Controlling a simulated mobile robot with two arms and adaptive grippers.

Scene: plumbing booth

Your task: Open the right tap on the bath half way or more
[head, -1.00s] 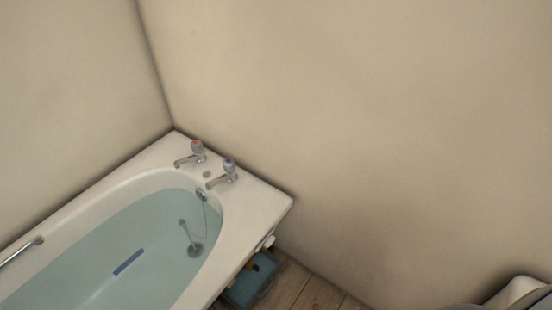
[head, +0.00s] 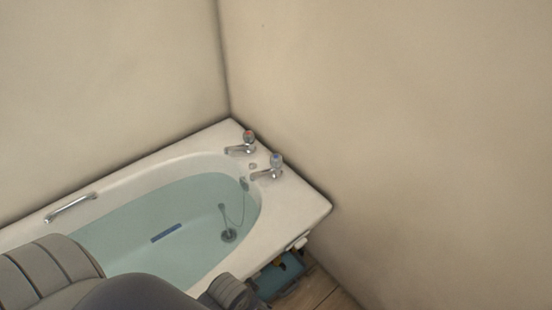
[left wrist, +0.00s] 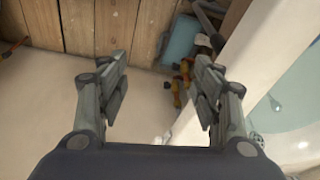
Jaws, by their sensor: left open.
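The right tap (head: 270,168) is chrome with a blue-marked knob and stands on the bath's end ledge, its spout over the water side. The left tap (head: 243,144), with a red-marked knob, stands beside it nearer the corner. The white bath (head: 312,207) also shows at the right of the left wrist view (left wrist: 226,75). My left gripper (left wrist: 160,90) is open and empty, outside the bath's edge and apart from both taps. Parts of my arm cover the lower left of the head view. My right gripper is not in view.
A blue-green box (head: 281,276) stands on the wooden floor (head: 322,292) beside the bath; it shows in the left wrist view too (left wrist: 181,38), near brass-coloured fittings (left wrist: 182,82). Walls close in behind the taps. A grab handle (head: 70,207) lies along the far rim.

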